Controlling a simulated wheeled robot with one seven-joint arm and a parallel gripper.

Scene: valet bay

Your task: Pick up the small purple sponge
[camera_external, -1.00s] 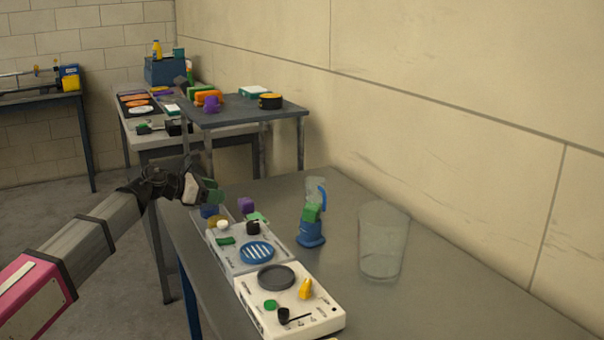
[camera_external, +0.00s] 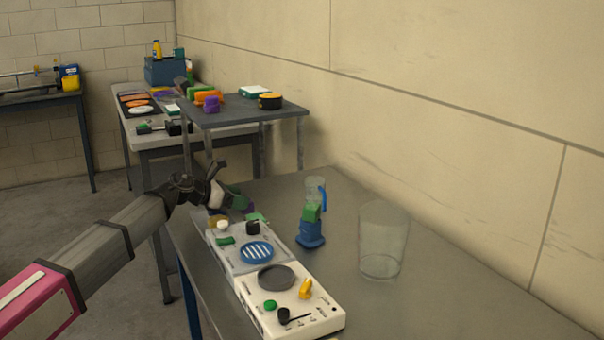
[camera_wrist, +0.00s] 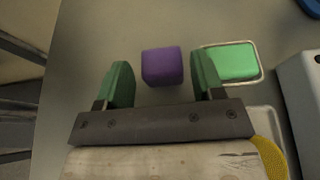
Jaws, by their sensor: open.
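The small purple sponge (camera_wrist: 162,66) is a block on the grey table. In the wrist view it shows between and slightly beyond the two green fingers of my gripper (camera_wrist: 161,82), nearer the right finger. My gripper is open with nothing held. In the external view my gripper (camera_external: 238,196) hangs over the far left part of the table, and a bit of the purple sponge (camera_external: 248,208) shows just beneath it, mostly hidden. How high the fingers are above the sponge is hard to tell.
A green block in a pale-rimmed dish (camera_wrist: 234,61) lies close to the right finger. White panels with knobs (camera_external: 290,300), a blue-based green item (camera_external: 311,232) and a clear bin (camera_external: 384,240) stand on the table (camera_external: 440,300). A purple item (camera_external: 211,104) sits on the rear table.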

